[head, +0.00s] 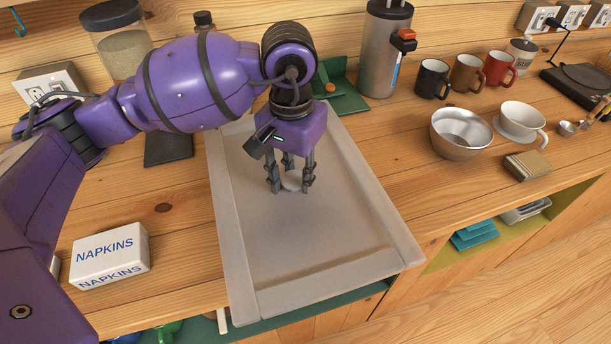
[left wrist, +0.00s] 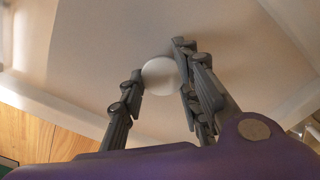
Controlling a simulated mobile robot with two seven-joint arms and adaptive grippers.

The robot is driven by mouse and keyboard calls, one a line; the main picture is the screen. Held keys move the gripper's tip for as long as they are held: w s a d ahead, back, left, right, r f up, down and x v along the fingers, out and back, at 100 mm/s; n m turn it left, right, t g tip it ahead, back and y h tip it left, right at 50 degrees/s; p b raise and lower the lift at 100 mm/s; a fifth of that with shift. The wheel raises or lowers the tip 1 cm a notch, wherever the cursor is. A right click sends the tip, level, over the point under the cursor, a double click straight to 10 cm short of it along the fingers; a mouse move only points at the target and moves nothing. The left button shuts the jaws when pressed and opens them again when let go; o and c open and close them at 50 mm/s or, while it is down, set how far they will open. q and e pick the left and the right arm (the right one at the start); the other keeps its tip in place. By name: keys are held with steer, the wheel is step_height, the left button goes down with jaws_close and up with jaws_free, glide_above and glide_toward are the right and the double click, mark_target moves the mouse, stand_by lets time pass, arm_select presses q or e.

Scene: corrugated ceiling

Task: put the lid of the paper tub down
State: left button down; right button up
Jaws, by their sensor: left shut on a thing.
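The lid (head: 292,181) is a small white round piece, low over or on the grey tray (head: 330,240) in the head view. My left gripper (head: 290,187) points down with its fingers on both sides of the lid, shut on it. In the left wrist view the lid (left wrist: 160,75) shows as a white disc between the two dark fingers (left wrist: 160,95). I cannot tell whether the lid touches the tray floor. No paper tub can be made out for certain. My right gripper is not in view.
The tray's front and right floor is bare. A napkins box (head: 110,255) stands to its left. A steel bowl (head: 460,134), a white cup on a saucer (head: 521,119) and several mugs (head: 467,74) stand to its right. A steel dispenser (head: 385,50) stands behind.

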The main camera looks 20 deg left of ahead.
mark_target(294, 178)
arm_select(q)
steer(key=shift+w+a+f, duration=0.1)
steer(key=shift+w+f, duration=0.05)
steer(key=shift+f, duration=1.6)
steer(key=shift+f, duration=0.2)
steer(key=c, duration=1.3)
jaws_free()
step_height(294, 178, up, 12)
steer(key=shift+r, duration=0.25)
